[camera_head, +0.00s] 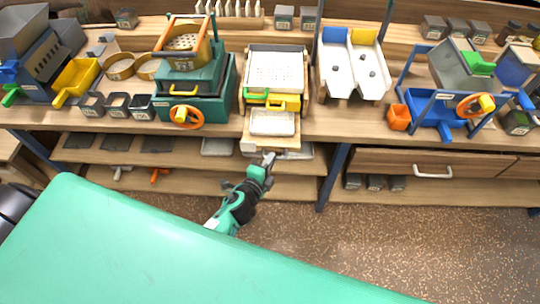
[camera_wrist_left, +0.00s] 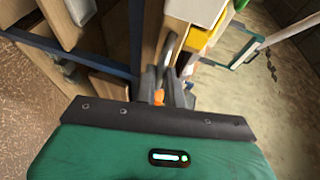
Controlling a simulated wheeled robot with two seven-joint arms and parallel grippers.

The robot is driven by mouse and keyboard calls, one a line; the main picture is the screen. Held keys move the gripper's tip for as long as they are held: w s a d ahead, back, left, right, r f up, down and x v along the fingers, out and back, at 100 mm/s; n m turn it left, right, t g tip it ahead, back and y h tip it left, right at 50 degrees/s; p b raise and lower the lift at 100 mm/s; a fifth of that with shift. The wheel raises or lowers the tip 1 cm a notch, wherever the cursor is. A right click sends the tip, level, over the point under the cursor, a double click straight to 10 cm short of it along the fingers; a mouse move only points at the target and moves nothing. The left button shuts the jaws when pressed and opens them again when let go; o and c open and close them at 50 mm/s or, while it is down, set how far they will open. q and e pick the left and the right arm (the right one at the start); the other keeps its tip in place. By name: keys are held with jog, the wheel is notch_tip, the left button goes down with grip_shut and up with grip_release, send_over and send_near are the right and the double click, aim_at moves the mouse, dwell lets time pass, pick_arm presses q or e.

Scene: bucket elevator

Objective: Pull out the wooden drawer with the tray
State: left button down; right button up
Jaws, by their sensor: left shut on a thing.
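The wooden drawer (camera_head: 290,142) sticks out at the front of the bench, below the sieve machine with green and yellow parts. A white tray (camera_head: 272,122) lies on it. My left gripper (camera_head: 267,161) is at the drawer's front edge, reaching up from below, and is shut on its front. The exact grip point is small and partly hidden by the fingers. In the left wrist view, the fingers (camera_wrist_left: 166,85) close at the end of a pale wooden piece. My right gripper is not in view.
The sieve machine (camera_head: 275,70) stands directly behind the drawer. A green machine (camera_head: 195,95) with an orange wheel is to its left. A lower shelf (camera_head: 200,183) runs beneath, and a blue bench leg (camera_head: 333,175) stands right of my gripper. The speckled floor (camera_head: 380,240) in front is clear.

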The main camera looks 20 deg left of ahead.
pick_arm(q)
jog(key=shift+s, duration=0.1)
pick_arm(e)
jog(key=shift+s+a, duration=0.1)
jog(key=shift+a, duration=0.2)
pick_arm(q)
jog(key=c, duration=1.8)
grip_release()
jog(key=shift+b+v, duration=1.65)
jog(key=shift+v, duration=5.25)
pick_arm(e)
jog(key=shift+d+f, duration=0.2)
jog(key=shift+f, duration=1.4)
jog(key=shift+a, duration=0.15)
